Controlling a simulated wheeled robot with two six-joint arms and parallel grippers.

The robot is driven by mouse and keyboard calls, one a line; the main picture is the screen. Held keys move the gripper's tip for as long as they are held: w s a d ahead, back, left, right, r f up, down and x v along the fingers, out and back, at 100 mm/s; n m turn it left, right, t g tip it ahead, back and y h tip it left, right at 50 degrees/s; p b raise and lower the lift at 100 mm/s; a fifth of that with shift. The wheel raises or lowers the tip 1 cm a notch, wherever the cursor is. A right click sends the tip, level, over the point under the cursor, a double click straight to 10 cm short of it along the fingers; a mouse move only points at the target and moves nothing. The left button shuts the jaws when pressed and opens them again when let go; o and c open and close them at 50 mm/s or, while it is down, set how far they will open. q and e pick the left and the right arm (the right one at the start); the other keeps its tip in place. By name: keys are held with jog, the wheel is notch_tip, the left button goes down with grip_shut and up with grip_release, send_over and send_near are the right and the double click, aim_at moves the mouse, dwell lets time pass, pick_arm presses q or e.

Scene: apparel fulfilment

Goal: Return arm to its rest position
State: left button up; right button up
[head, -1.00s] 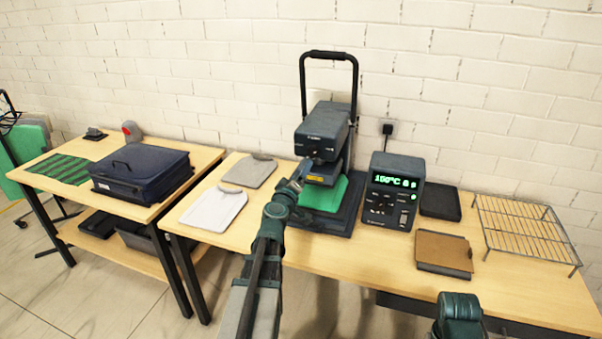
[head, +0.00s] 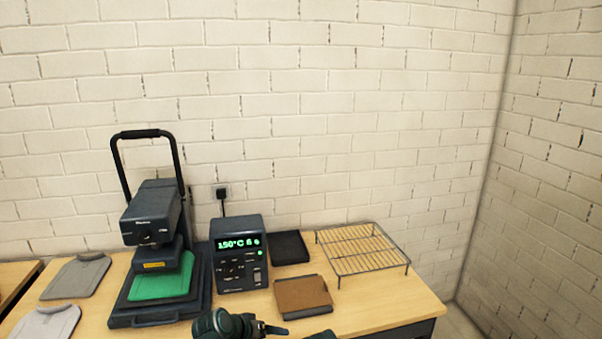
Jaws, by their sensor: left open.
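My left gripper (head: 272,329) shows at the bottom edge, low in front of the brown pad. Its dark teal wrist is just to its left, and the gripper is small and partly cut off by the frame edge. It is open, and I see nothing held in it. It is apart from the heat press (head: 152,215), which stands to the left with a green cloth (head: 163,284) on its lower plate. A dark piece at the bottom edge, right of the left gripper, seems to be part of my right arm. My right gripper is out of view.
The table (head: 385,306) carries a control box (head: 240,262) reading 150°C, a black pad (head: 290,248), a brown pad (head: 303,296) and a wire rack (head: 360,249). Grey garments (head: 78,277) lie left of the press. A side wall (head: 550,170) rises at the right.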

pick_arm(q)
jog(key=s+d+f+m+g+y, duration=0.1)
jog(key=s+f+g+y, duration=0.2)
jog(key=s, duration=0.5)
jog(key=s+d+f+m+g+y, duration=0.1)
jog(key=s+f+m+g+y, duration=0.1)
jog(key=s, duration=0.7)
jog(key=shift+s+d+f+m+g+y, duration=0.3)
jog(key=shift+f+g+y, duration=0.2)
jog(key=shift+g+y, duration=0.55)
